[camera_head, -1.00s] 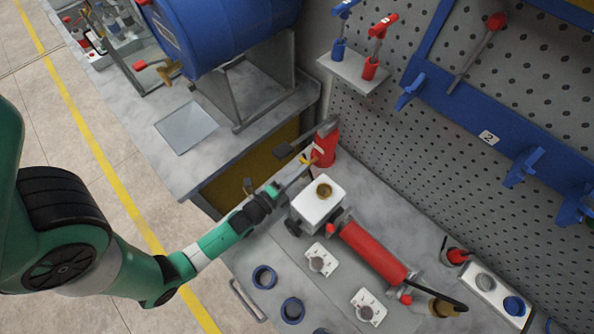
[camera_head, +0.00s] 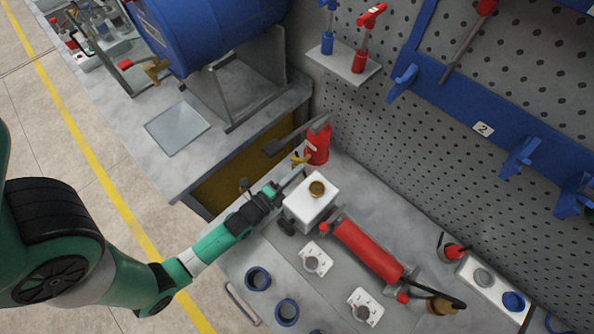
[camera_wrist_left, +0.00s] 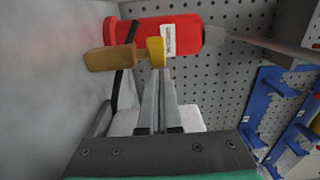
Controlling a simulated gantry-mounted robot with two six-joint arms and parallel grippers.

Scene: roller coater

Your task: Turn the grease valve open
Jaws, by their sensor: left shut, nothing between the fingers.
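A red grease canister (camera_head: 319,143) stands at the back of the workbench, with a long dark lever at its top. The small yellow grease valve (camera_head: 302,157) sticks out of its near left side. In the left wrist view, the red canister (camera_wrist_left: 186,35) lies across the top and the yellow-brown valve (camera_wrist_left: 125,57) points left from a yellow collar. My left gripper (camera_head: 297,177) is shut and empty, beside the valve. In the left wrist view, my left gripper (camera_wrist_left: 157,80) has its fingertips just below the collar; I cannot tell if they touch. My right gripper is not in view.
A white box with a brass cap (camera_head: 311,203) stands right beside my left gripper. A red cylinder (camera_head: 367,248) lies behind the small white plates. The pegboard (camera_head: 440,160) bounds the bench. A blue drum (camera_head: 210,30) rests on the neighbouring bench.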

